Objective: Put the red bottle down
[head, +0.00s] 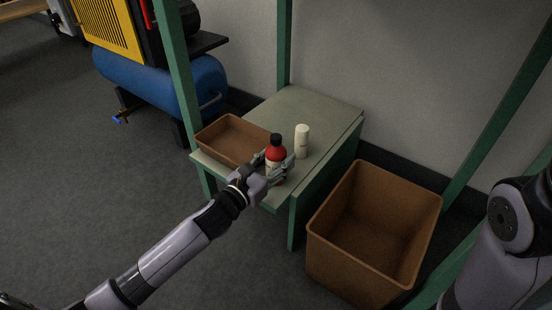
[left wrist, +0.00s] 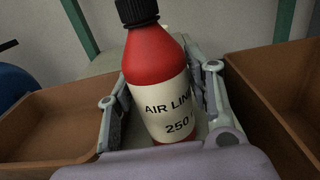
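The red bottle (head: 276,155) has a black cap and a cream label; in the left wrist view the bottle (left wrist: 157,60) stands between the fingers, its label reading "AIR LINE". My left gripper (head: 279,172) is shut around its body, one finger on each side. The bottle is near upright over the front part of the grey-green table (head: 304,104). Its base is hidden by the gripper, so I cannot tell whether it touches the tabletop. My right gripper is not in view.
A cream bottle (head: 302,141) stands on the table just behind and right of the red one. A shallow brown tray (head: 222,150) sits at the table's left. A deep brown bin (head: 336,245) is right of the table. Green posts (head: 181,80) frame the area.

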